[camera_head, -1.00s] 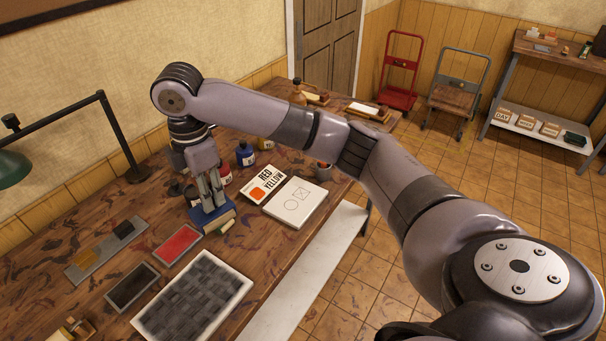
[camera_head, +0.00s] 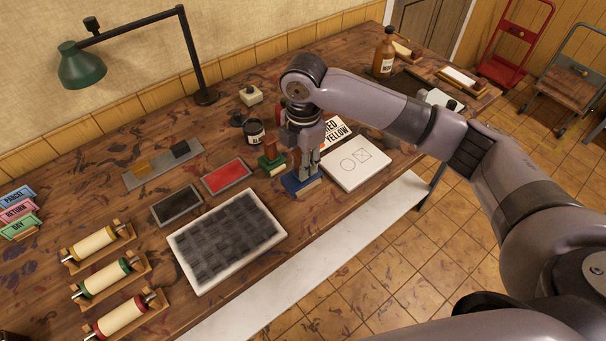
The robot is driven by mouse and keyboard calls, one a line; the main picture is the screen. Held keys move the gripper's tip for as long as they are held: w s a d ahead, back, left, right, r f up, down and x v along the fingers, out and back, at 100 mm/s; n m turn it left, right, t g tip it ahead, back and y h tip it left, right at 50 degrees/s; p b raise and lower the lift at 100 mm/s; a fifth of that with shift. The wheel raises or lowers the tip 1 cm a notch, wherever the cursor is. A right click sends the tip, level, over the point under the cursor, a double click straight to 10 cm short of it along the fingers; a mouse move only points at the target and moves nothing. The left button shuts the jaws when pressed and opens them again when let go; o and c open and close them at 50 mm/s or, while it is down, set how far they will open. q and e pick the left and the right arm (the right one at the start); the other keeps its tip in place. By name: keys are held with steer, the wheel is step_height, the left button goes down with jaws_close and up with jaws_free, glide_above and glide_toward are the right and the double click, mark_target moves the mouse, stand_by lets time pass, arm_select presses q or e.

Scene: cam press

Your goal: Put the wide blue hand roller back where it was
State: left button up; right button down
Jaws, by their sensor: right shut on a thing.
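My right gripper (camera_head: 306,158) points down and is shut on the wide blue hand roller (camera_head: 302,184). The roller's blue body shows below the fingers, with a pale strip along its lower front edge. It is at or just above the wooden table (camera_head: 318,222), between the red pad and the white block; I cannot tell whether it touches. A smaller green hand roller (camera_head: 271,162) with a brown handle stands close to its left. The gripper hides part of the blue roller's top. My left gripper is not in view.
Left of the roller lie a red pad (camera_head: 227,177), a dark pad (camera_head: 177,206) and a large dark slab (camera_head: 225,238). The white block (camera_head: 357,164) lies right. A black jar (camera_head: 254,131) stands behind. Rollers on stands (camera_head: 105,278) fill the lower left.

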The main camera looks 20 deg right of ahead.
step_height(320, 180, down, 2)
steer(key=shift+a+f, duration=0.15)
steer(key=shift+f, duration=0.05)
step_height(320, 180, down, 4)
steer(key=shift+r+p, duration=0.15)
steer(key=shift+p, duration=0.3)
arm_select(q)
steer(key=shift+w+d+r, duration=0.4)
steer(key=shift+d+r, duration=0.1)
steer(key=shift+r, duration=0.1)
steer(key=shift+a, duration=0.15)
arm_select(e)
steer(key=c, duration=1.3)
jaws_free()
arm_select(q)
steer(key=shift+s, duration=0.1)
arm_select(e)
steer(key=shift+r, duration=0.4)
arm_select(q)
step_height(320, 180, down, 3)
steer(key=b, duration=0.3)
arm_select(e)
step_height(320, 180, up, 11)
steer(key=shift+s+r, duration=0.1)
steer(key=shift+r, duration=0.05)
